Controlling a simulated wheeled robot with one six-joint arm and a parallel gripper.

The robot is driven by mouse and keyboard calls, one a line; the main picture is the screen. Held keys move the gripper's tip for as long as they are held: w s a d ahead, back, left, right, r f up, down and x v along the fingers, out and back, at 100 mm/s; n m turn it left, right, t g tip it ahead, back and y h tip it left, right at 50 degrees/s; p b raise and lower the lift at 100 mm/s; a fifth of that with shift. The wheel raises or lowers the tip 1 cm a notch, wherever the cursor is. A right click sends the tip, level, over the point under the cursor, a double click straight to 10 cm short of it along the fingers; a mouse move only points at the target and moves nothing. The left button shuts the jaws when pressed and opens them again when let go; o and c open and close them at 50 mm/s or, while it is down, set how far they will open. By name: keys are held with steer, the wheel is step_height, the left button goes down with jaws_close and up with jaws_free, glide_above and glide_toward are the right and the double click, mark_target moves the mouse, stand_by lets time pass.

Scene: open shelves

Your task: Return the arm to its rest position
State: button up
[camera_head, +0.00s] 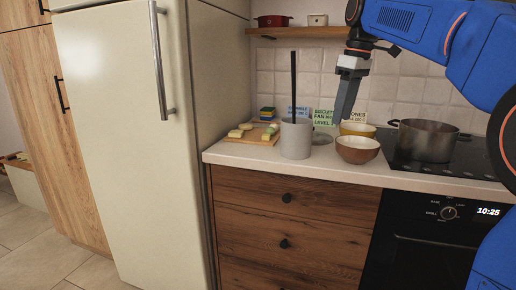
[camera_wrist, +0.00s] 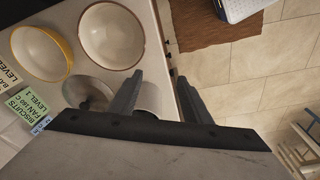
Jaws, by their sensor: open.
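My gripper (camera_head: 341,118) hangs from my blue arm above the counter (camera_head: 310,169), its fingers pointing down beside the brown bowl (camera_head: 358,150) and the grey canister (camera_head: 295,140). In the wrist view my gripper (camera_wrist: 160,77) has its two dark fingers apart, with nothing held between them. The wrist view shows the bowl (camera_wrist: 111,37) and the yellow-rimmed bowl (camera_wrist: 41,53) at the upper left.
A steel pot (camera_head: 425,140) stands on the hob at the right. The canister holds a tall dark stick. A cutting board (camera_head: 251,138) with food lies near the fridge (camera_head: 115,130). A shelf (camera_head: 300,31) with a red pot (camera_head: 273,21) is above. Floor is open at left.

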steer(key=s+d+f+m+t, duration=0.1)
steer(key=s+f+m, duration=0.2)
steer(key=s+f, duration=0.8)
steer(key=s+d+f+m+t+h, duration=0.1)
steer(key=s+d+f+m, duration=0.1)
steer(key=s+f, duration=0.8)
steer(key=s+d+f+m+t, duration=0.1)
steer(key=s+f+m, duration=0.3)
steer(key=s+f, duration=0.7)
steer(key=shift+s+d+f+m+t, duration=0.3)
steer(key=shift+s+d+f+m, duration=0.1)
steer(key=shift+d+f, duration=0.25)
